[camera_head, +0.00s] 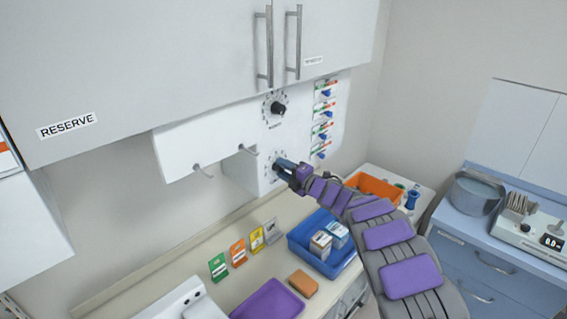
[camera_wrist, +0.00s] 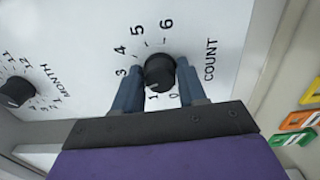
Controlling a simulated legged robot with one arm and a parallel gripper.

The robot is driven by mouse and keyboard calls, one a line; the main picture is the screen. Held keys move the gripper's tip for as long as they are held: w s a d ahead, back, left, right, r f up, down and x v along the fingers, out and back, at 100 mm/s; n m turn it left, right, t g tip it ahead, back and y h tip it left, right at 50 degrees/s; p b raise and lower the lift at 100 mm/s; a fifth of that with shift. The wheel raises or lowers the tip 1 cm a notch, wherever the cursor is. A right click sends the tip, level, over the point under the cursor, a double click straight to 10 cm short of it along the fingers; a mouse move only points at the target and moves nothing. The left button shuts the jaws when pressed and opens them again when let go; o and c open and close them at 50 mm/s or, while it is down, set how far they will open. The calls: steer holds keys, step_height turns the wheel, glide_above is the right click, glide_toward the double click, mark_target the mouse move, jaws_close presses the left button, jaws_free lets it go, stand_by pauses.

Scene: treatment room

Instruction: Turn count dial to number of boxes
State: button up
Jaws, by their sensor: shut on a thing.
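The black count dial (camera_wrist: 160,73) sits on a white panel beside the word COUNT. In the head view the gripper hides most of the dial. Two small white boxes, one nearer (camera_head: 320,245) and one farther (camera_head: 338,235), stand in a blue bin (camera_head: 300,238) on the counter below.
The month dial (camera_head: 278,107) is above the count dial, with several coloured labels and blue knobs (camera_head: 323,108) to the right. Coloured cards (camera_head: 238,253), an orange block (camera_head: 303,283), a purple tray (camera_head: 268,300) and an orange bin (camera_head: 372,187) occupy the counter.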

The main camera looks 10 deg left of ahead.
steer(key=m+p, duration=0.5)
steer(key=shift+d+f+m, duration=0.1)
steer(key=shift+m, duration=0.3)
steer(key=m+p, duration=0.3)
steer(key=shift+f+m, duration=0.2)
steer(key=shift+m, duration=0.1)
steer(key=shift+f+m+p, duration=0.1)
steer(key=shift+m+p, duration=0.4)
steer(key=shift+p, duration=0.05)
steer(key=shift+f, duration=0.1)
steer(key=o, duration=1)
steer(key=shift+r, duration=0.2)
steer(key=b+v, duration=0.1)
steer(key=v, duration=1.6)
steer(key=shift+s+d+f+b, duration=0.1)
steer(key=shift+b, duration=0.25)
